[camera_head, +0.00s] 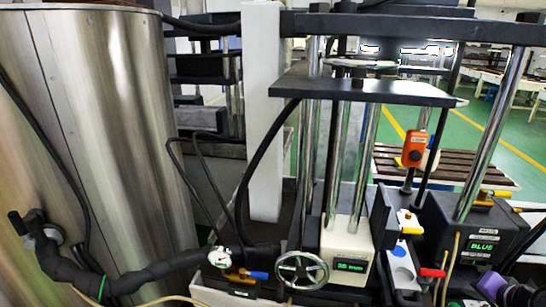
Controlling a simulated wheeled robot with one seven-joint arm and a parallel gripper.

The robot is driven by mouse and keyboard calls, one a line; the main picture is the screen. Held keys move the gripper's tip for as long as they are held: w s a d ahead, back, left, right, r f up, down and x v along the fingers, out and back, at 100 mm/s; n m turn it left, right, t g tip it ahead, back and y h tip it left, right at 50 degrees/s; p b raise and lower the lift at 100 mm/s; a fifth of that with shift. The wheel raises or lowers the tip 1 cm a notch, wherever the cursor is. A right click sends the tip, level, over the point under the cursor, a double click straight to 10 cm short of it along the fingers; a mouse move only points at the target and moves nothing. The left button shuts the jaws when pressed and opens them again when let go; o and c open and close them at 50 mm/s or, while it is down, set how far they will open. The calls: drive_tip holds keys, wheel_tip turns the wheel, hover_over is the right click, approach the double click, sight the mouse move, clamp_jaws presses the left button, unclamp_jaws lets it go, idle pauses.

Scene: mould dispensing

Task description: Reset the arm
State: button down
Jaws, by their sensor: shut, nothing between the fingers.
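My gripper does not show clearly in the head view. A dark and purple part (497,287) is cut off at the bottom right corner, and I cannot tell what it is. A press-like machine fills the right half, with a dark horizontal plate (365,88) on shiny steel columns. A white box with a green display (346,252) stands at its lower middle, beside a round handwheel (302,270). A black box with a green display reading "BLUE" (483,247) stands to the right.
A large steel tank (112,130) fills the left side. A thick black hose (130,280) runs along the bottom left. An orange box (414,148) hangs at the right. Small valves with red (432,272) and yellow handles are at the lower right. Open green floor (495,140) lies behind.

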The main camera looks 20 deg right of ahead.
drive_tip(key=d+r+t+h, duration=0.2)
drive_tip(key=d+r+h, duration=0.15)
drive_tip(key=r, duration=0.35)
drive_tip(key=s+a+f+n+t+h+b, duration=0.1)
drive_tip(key=s+a+n+t, duration=0.1)
drive_tip(key=a, duration=1)
drive_tip(key=s+a+f+n+t+h, duration=0.1)
drive_tip(key=a+n+t+h, duration=0.15)
drive_tip(key=a, duration=0.85)
drive_tip(key=s+a+f+n+y+b, duration=0.1)
drive_tip(key=s+a+n+y, duration=0.8)
drive_tip(key=s+a, duration=0.9)
drive_tip(key=a+f+y, duration=0.1)
drive_tip(key=a+y, duration=0.1)
drive_tip(key=a, duration=0.2)
drive_tip(key=shift+s+a+n+b, duration=0.3)
drive_tip(key=shift+s+n+b, duration=0.05)
drive_tip(key=shift+s+b, duration=0.05)
